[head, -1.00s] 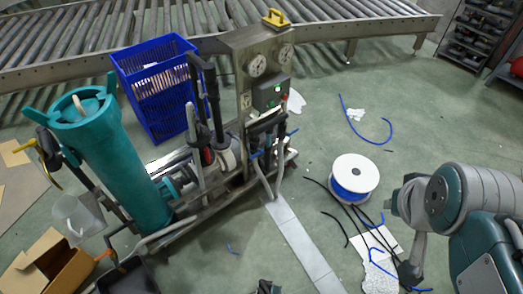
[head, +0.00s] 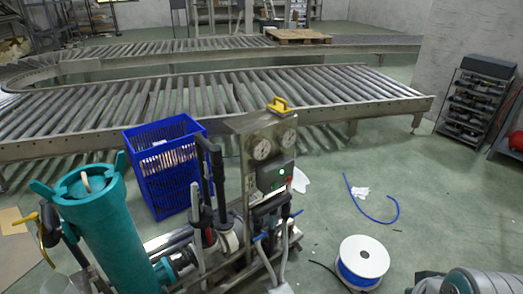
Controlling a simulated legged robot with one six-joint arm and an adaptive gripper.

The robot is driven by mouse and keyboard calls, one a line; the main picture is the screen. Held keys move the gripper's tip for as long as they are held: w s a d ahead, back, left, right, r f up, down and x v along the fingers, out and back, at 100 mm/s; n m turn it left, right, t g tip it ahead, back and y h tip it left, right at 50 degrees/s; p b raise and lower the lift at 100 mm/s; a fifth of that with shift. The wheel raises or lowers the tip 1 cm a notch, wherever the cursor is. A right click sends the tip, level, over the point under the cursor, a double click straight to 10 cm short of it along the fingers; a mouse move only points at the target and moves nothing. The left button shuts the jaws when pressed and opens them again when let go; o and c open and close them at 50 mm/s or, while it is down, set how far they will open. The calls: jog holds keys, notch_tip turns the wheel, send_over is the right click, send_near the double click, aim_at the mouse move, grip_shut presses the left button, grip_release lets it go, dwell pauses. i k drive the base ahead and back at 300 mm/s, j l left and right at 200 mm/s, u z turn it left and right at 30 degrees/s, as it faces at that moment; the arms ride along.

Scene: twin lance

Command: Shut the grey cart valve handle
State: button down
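Dark upright levers (head: 217,180) and a pale grey upright bar (head: 195,210) rise beside the panel. A yellow handle (head: 278,104) sits on the panel top, and another yellow handle (head: 27,220) is by the cylinder. I cannot tell which part is the grey valve handle. Only part of my arm shows at the lower right; my gripper is out of view.
A blue crate (head: 163,168) stands behind the cart, before a long roller conveyor (head: 300,98). A white-and-blue spool (head: 361,261) and a loose blue hose (head: 383,219) lie on the floor to the right. A dark rack (head: 472,105) stands far right.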

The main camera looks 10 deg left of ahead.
aim_at(207, 175)
jog(key=u, duration=1.25)
jog(key=i+j+z, duration=0.3)
jog(key=i, duration=0.25)
jog(key=i+j+z, duration=0.2)
jog(key=i+z, duration=0.15)
jog(key=i, duration=0.2)
